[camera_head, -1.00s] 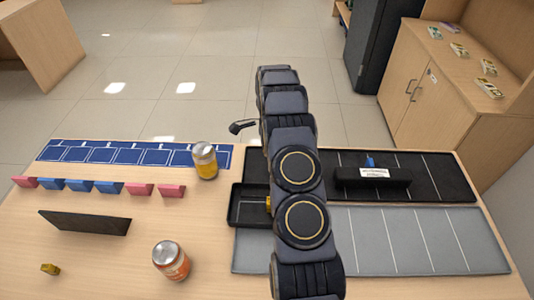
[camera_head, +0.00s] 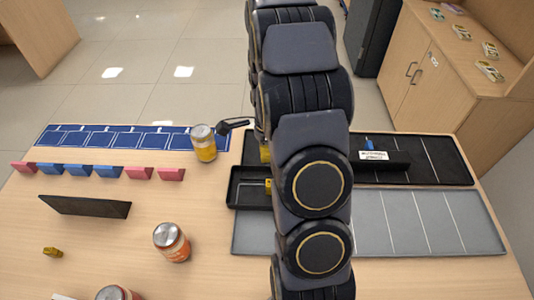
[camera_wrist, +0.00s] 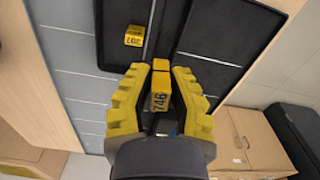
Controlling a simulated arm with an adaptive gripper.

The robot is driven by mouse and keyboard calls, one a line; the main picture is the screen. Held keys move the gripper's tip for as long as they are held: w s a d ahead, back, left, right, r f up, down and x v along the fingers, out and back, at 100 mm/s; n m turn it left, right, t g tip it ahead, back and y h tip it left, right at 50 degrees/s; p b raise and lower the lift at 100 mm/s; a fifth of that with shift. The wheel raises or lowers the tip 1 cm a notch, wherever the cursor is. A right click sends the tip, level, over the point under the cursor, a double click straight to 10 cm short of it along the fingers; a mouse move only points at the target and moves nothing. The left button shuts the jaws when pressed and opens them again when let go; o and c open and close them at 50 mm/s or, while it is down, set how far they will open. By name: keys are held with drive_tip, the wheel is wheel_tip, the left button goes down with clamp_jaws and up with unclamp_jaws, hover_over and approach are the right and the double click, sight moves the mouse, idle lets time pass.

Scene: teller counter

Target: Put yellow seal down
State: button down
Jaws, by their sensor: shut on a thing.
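A yellow seal marked 746 (camera_wrist: 160,92) is between the yellow fingers of my gripper (camera_wrist: 161,82) in the wrist view. My gripper is shut on it, over the dark mat; I cannot tell whether the seal touches the mat. A second yellow seal marked 307 (camera_wrist: 133,36) lies in the small black tray (camera_wrist: 108,50), left of my gripper. In the head view my arm hides most of the gripper area. A yellow patch (camera_head: 265,153) shows beside my arm; I cannot tell whether it is finger or seal.
The black mat (camera_head: 440,160) has white dividing lines and holds a black block with a white label (camera_head: 374,156). A grey lined mat (camera_head: 430,222) lies nearer. Cans (camera_head: 203,143) (camera_head: 171,242), pink and blue blocks (camera_head: 108,172) and a dark upright panel (camera_head: 85,207) stand left.

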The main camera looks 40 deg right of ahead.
drive_tip(key=a+f+m, duration=0.1)
drive_tip(key=a+f, duration=0.1)
drive_tip(key=a, duration=0.1)
hover_over(258, 188)
wheel_tip(258, 188, down, 4)
drive_tip(key=shift+f, duration=2)
drive_tip(key=shift+f, duration=0.15)
drive_tip(key=shift+f, duration=0.15)
drive_tip(key=c, duration=1.1)
unclamp_jaws()
